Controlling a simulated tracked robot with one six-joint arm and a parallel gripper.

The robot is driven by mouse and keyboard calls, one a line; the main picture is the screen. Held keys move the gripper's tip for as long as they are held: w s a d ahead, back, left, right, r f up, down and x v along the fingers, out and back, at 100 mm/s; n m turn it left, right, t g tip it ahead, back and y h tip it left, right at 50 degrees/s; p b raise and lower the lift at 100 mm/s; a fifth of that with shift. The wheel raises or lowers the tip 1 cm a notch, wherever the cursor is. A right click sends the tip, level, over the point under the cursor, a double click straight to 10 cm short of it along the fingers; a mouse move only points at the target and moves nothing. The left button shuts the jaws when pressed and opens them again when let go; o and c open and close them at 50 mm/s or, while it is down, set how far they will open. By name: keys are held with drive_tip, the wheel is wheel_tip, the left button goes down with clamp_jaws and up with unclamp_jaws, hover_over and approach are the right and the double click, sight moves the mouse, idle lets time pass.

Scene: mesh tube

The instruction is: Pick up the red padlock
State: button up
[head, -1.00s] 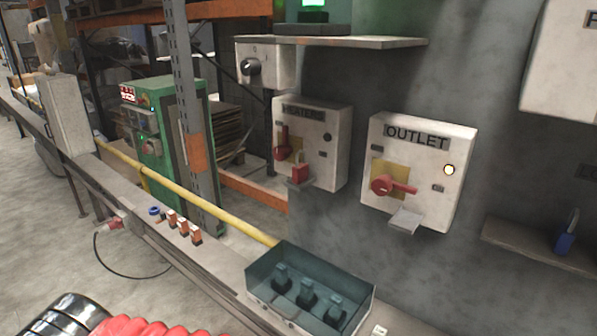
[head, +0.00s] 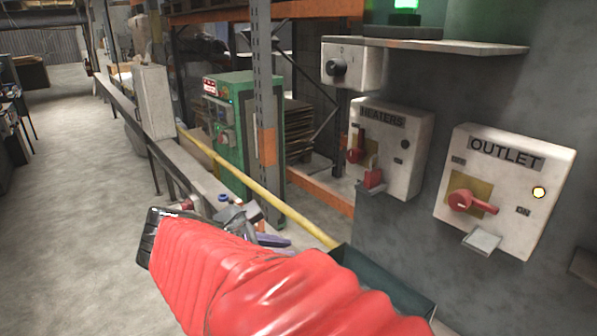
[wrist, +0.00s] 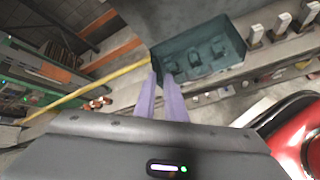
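The red padlock (head: 373,178) is small in the head view, on a little ledge below the red switch handle of the HEATERS box (head: 410,162). I cannot make it out in the wrist view. My gripper (head: 280,241) is low in the head view, below and left of the padlock and well apart from it. My red sleeved arm hides part of the bench. In the wrist view my gripper's two purple fingers (wrist: 161,76) have a narrow gap between them with nothing held. Beyond their tips is the teal tray (wrist: 160,58) with several dark pieces inside.
The OUTLET box (head: 545,170) is on the wall at right, with a red handle and small ledge. A grey shelf (head: 465,47) juts out above HEATERS. A yellow rail (head: 232,172), orange-marked post (head: 265,145) and green cabinet (head: 240,125) stand left. Floor is clear at far left.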

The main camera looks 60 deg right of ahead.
sight(370, 160)
drive_tip(key=s+d+r+n+g+h, duration=0.2)
drive_tip(key=d+r, duration=0.3)
drive_tip(key=d, duration=0.1)
drive_tip(key=s+d+r+n+g+h, duration=0.2)
drive_tip(key=d+r+n+g+h, duration=0.1)
drive_tip(key=d+r, duration=0.3)
drive_tip(key=shift+s+d+r+n+h, duration=0.2)
drive_tip(key=shift+s+d+n+h, duration=0.1)
drive_tip(key=shift+d, duration=0.2)
drive_tip(key=shift+s+d+g, duration=0.1)
drive_tip(key=shift+g, duration=0.3)
drive_tip(key=shift+x, duration=4.25)
drive_tip(key=shift+x, duration=2.5)
drive_tip(key=shift+d, duration=0.1)
drive_tip(key=shift+c, duration=0.7)
clamp_jaws()
